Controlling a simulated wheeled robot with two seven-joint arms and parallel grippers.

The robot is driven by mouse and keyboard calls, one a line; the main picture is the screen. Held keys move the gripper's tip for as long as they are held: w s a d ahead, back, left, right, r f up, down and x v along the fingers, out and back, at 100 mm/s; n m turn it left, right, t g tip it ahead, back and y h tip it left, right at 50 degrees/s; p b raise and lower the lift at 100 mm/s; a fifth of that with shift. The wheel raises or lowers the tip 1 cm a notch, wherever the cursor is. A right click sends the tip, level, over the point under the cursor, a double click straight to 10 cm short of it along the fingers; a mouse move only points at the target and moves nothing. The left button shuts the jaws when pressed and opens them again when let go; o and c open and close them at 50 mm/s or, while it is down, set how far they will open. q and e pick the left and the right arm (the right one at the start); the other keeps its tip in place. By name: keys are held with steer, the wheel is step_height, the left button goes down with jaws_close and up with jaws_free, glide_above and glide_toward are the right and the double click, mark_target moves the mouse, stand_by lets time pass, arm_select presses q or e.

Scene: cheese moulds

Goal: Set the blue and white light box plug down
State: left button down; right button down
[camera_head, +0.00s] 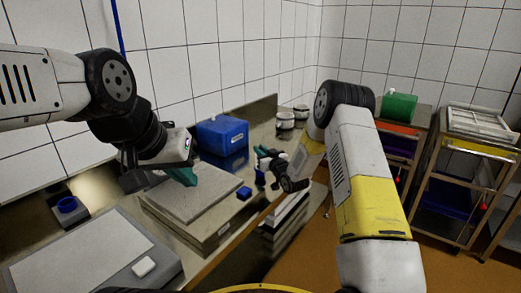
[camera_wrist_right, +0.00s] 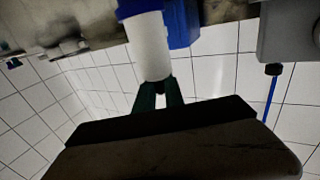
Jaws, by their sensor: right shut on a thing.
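The blue and white plug shows in the right wrist view (camera_wrist_right: 150,48) as a white cylinder with a blue end. My right gripper (camera_wrist_right: 160,95) is shut on its white part with two dark green fingers. The blue end points away from the fingers, toward the bench side of the picture. In the head view my right gripper (camera_head: 268,168) is above the front edge of the bench, right of a grey slab, and the plug is mostly hidden there. My left gripper (camera_head: 182,176) has teal fingertips low over the grey slab (camera_head: 180,200); its opening is unclear.
A blue container (camera_head: 222,135) stands at the back of the bench. A small blue block (camera_head: 244,193) lies right of the slab. Racks (camera_head: 455,185) stand at right.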

steer(key=c, duration=1.4)
jaws_free()
steer(key=shift+f, duration=0.1)
steer(key=shift+c, duration=0.2)
steer(key=shift+s, duration=0.1)
steer(key=v, duration=1.1)
steer(key=s+d+r+m+g+h, duration=0.1)
steer(key=s+d+r+g+h, duration=0.2)
steer(key=r, duration=0.5)
steer(key=s+d+r+m+g+h, duration=0.1)
steer(key=s+d+r+h, duration=0.2)
steer(key=s+d+r, duration=0.4)
steer(key=s+r+m+g, duration=0.1)
steer(key=s+r+g, duration=0.1)
steer(key=s, duration=1.2)
steer(key=s+r+m+g, duration=0.1)
steer(key=s+r+g, duration=0.2)
steer(key=s, duration=1.1)
steer(key=shift+a+m+g, duration=0.4)
steer(key=shift+a, duration=0.05)
